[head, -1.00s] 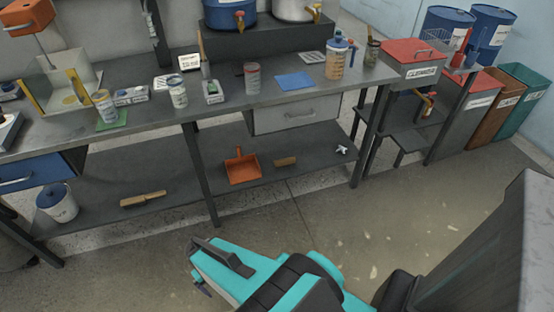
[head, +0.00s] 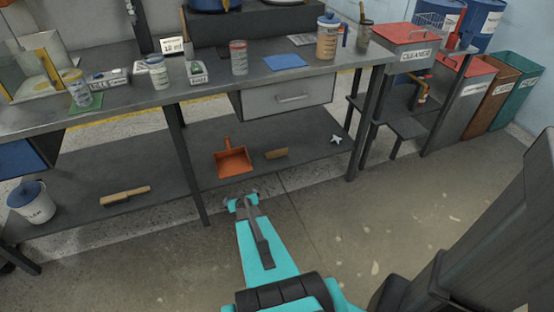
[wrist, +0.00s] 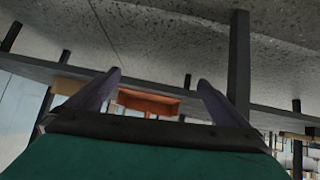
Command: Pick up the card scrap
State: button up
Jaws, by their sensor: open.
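A small flat tan-brown piece (head: 277,153) lies on the lower shelf, just right of the orange dustpan; it looks like cardboard, but I cannot tell surely that it is the card scrap. A small white crumpled piece (head: 336,139) lies farther right on that shelf. My gripper (head: 241,200) is over the floor in front of the shelf, apart from both. In the wrist view my gripper (wrist: 160,92) is open and empty, its fingers spread. The tan-brown piece (wrist: 68,86) shows left of the fingers there, in an upside-down picture.
The orange dustpan (head: 232,160) and a wooden-handled brush (head: 125,195) lie on the lower shelf (head: 190,150). A white bucket (head: 32,203) stands at its left. A table leg (head: 188,165) and the worktop (head: 210,95) bound the shelf space. The floor ahead is clear.

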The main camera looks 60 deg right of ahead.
jog(key=s+d+t+h+b, duration=0.3)
jog(key=d+b, duration=0.2)
jog(key=d, duration=1.1)
jog(key=t+h+b, duration=0.1)
jog(key=t+b, duration=0.3)
send_near(278, 151)
jog(key=v, duration=0.4)
jog(key=shift+w+r, duration=0.1)
jog(key=shift+r, duration=0.35)
jog(key=shift+w+d, duration=0.1)
jog(key=shift+b+x, duration=0.7)
jog(key=shift+x, duration=3.5)
jog(key=shift+f, duration=0.1)
jog(key=shift+b+x, duration=0.5)
jog(key=shift+x, duration=1.5)
jog(key=shift+w+d, duration=0.35)
jog(key=shift+w, duration=0.15)
